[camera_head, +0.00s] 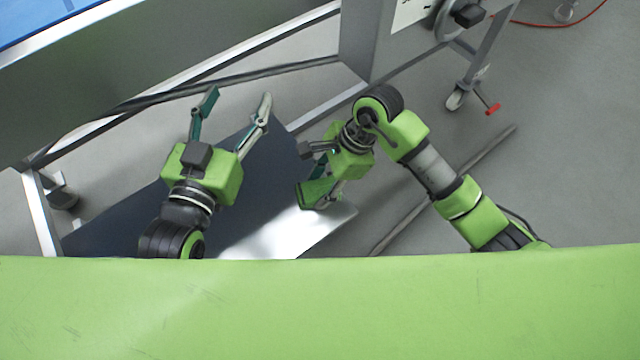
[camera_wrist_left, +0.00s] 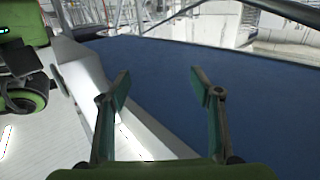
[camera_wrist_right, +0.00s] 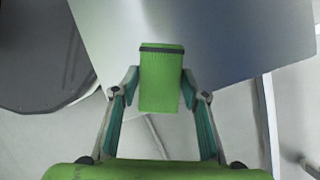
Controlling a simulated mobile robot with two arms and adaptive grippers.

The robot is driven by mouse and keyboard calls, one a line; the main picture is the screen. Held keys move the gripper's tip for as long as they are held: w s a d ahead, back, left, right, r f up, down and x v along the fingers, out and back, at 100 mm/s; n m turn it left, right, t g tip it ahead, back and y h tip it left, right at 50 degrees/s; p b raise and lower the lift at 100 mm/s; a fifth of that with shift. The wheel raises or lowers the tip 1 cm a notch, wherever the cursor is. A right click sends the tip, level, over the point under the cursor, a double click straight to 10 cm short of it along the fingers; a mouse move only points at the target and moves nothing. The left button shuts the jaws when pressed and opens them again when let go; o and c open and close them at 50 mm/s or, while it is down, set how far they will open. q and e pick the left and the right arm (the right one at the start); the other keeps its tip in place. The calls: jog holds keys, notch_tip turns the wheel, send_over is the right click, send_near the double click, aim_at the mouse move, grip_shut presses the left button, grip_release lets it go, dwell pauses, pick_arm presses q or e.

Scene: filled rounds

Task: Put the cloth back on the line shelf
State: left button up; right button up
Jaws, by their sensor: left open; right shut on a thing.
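A green cloth (camera_head: 315,192), folded into a flat block with a dark band near one end, is held by my right gripper (camera_head: 317,174). The right wrist view shows the cloth (camera_wrist_right: 161,95) upright between the two fingertips. My left gripper (camera_head: 237,98) is open and empty. It is to the left of the cloth, over a dark flat panel (camera_head: 110,222) with a shiny right end. This panel may be the line shelf; I cannot tell for certain. In the left wrist view a wide blue surface (camera_wrist_left: 180,65) lies beyond the open fingers.
A metal frame (camera_head: 290,120) with a grey upright (camera_head: 367,45) stands behind the grippers. A blue-topped bench (camera_head: 40,18) is at top left. A caster with a red pedal (camera_head: 492,109) is at the right. Open grey floor (camera_head: 575,150) lies at the far right.

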aim_at(318, 189)
jog(key=o, duration=1)
pick_arm(q)
jog(key=shift+d+r, duration=0.1)
jog(key=shift+r, duration=0.2)
pick_arm(e)
jog(key=p+v, duration=0.1)
jog(key=v, duration=0.4)
jog(key=shift+p, duration=0.35)
pick_arm(q)
jog(key=s+a+f+g+y, duration=0.1)
jog(key=s+a+f+g, duration=0.1)
jog(key=s+f+g, duration=0.2)
jog(key=s+a+f+g+y+p, duration=0.1)
jog(key=s+f+g, duration=0.3)
jog(key=f, duration=0.7)
jog(key=shift+s+a+n, duration=0.2)
jog(key=shift+a+n, duration=0.1)
jog(key=shift+a, duration=0.35)
pick_arm(e)
jog(key=v, duration=0.7)
